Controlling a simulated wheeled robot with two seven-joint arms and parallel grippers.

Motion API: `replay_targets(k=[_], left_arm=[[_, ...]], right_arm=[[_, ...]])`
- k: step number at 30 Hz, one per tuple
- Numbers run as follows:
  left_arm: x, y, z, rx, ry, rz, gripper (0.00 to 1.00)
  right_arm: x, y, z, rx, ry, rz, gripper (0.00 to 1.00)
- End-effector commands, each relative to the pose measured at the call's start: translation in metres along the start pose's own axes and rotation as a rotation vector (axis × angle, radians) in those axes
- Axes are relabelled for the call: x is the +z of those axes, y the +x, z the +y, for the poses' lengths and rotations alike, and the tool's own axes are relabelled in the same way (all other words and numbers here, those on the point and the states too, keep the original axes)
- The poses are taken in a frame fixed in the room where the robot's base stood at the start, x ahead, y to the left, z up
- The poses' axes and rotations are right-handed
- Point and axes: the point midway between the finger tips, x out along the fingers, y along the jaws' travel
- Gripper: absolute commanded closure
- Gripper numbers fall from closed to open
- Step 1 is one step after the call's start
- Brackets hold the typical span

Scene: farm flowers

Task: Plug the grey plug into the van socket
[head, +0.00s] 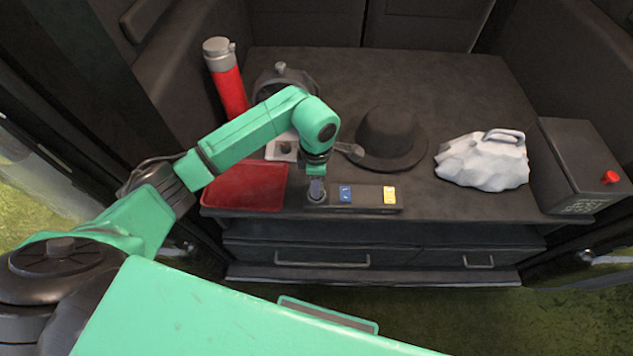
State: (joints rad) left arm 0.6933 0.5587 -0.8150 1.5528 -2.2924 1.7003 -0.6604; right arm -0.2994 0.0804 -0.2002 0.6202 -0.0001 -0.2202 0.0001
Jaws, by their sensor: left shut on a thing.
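A dark socket strip (368,197) lies along the front edge of the van's dark floor. It carries a blue socket or plug (345,194) and a yellow one (389,195). My left gripper (317,180) reaches down over the left end of the strip. It is shut on a small grey piece, apparently the grey plug (316,190), at the strip's left end. The fingers partly hide this spot. I cannot tell whether the plug is seated in a socket or only held against it. My right gripper is not in view.
A red tray (245,187) lies left of the strip. Behind stand a red bottle (228,88), a dark round pot (284,80) and a black hat (388,138). A white bag (484,161) and a dark box (584,165) with a red knob stand right. Floor behind the hat is clear.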

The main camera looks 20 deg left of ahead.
Motion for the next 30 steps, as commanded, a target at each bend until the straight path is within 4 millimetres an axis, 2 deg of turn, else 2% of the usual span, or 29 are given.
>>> replay_targets(k=[30], left_arm=[[0.0001, 0.0025, -0.0002, -0.001, 0.000, 0.000, 1.00]], right_arm=[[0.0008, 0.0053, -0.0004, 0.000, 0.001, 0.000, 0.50]])
